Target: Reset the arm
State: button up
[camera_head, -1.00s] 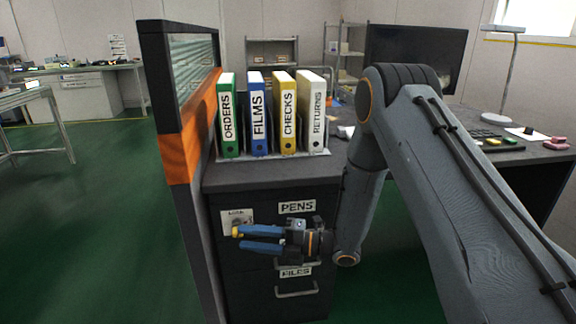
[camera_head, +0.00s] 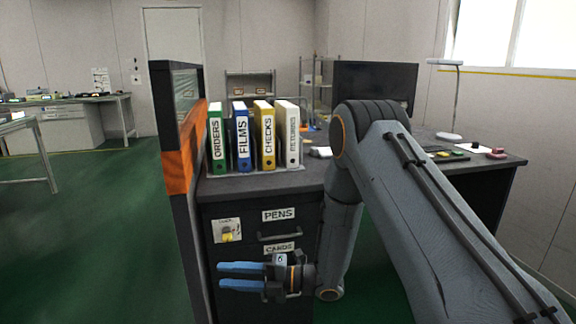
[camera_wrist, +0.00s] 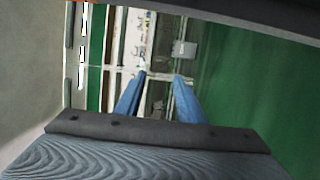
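My gripper (camera_head: 220,275) is in front of the dark drawer cabinet (camera_head: 212,200), at the height of the drawer labelled CARDS. Its two blue fingers point left, lie roughly parallel and are apart, with nothing between them. The wrist view also shows the gripper (camera_wrist: 160,75) with a gap between the fingertips. My arm is bent, its upper link coming in from the lower right. A lock plate (camera_head: 218,226) with a yellow knob (camera_head: 227,235) is on the cabinet front, above the gripper and apart from it.
An orange and grey partition (camera_head: 178,172) stands close left of the gripper. Several binders (camera_head: 241,145) stand on the cabinet top. A desk (camera_head: 490,165) with a monitor (camera_head: 375,84) and lamp (camera_head: 452,100) is behind my arm. Green floor (camera_head: 100,220) is open at left.

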jog(key=w+d+r+m+t+h, duration=0.45)
jog(key=w+m+t+h, duration=0.2)
jog(key=w+m, duration=0.2)
jog(key=s+d+r+m+h, duration=0.2)
jog(key=d+r+m+h, duration=0.45)
jog(key=d+m, duration=0.2)
jog(key=s+d+r+m+g+h, duration=0.1)
jog(key=s+d+r+m+g, duration=0.25)
jog(key=s, duration=0.75)
jog(key=s+d+m+g+h, duration=0.2)
jog(key=s+d+m, duration=0.3)
jog(key=s, duration=0.6)
jog(key=s+d+r+m+g+h, duration=0.1)
jog(key=s+d+r+m+g, duration=0.1)
jog(key=s+m, duration=0.65)
jog(key=s+d+r+m+h+p, duration=0.1)
jog(key=d+r+p, duration=0.9)
jog(key=p, duration=1.1)
notch_tip(320, 180, up, 2)
jog(key=shift+s+d+r, duration=0.25)
jog(key=shift+s+d, duration=0.05)
jog(key=shift+s, duration=0.35)
